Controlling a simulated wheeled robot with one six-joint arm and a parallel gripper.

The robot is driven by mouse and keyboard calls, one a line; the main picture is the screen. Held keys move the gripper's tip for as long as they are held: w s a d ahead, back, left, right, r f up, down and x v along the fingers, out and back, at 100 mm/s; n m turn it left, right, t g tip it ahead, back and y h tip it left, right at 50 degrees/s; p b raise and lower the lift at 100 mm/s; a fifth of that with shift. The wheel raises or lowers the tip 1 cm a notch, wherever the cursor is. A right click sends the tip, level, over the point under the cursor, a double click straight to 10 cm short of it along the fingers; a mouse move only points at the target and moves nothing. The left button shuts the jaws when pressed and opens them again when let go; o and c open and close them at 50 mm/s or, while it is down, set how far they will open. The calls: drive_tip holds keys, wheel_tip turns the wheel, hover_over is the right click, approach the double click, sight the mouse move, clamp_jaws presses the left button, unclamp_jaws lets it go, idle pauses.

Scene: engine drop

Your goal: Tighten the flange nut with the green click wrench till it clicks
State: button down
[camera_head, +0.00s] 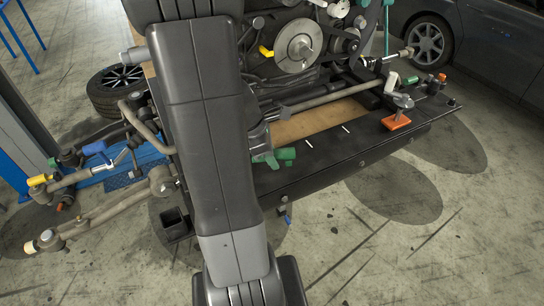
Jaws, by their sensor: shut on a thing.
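My gripper (262,143) shows only in part, low at the right side of my own dark arm, which hides most of it. It is shut on a green tool that I take for the green click wrench (287,154). Green parts of it show at and just right of the gripper, over the black bench edge. The wrench's head and most of its length are hidden or too small to make out. I cannot pick out the flange nut; it may be behind my arm.
An engine with a round pulley (299,46) stands behind the black bench top (330,152). An orange-based clamp (397,122) sits at the bench's right. Suspension arms and a blue-handled tool (95,148) are at left. A tyre (117,88) and a parked car (490,45) stand beyond.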

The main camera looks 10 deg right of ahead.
drive_tip(key=shift+w, duration=0.2)
drive_tip(key=shift+r, duration=0.1)
drive_tip(key=shift+r+p, duration=0.75)
drive_tip(key=shift+r, duration=2.6)
drive_tip(key=shift+f, duration=0.1)
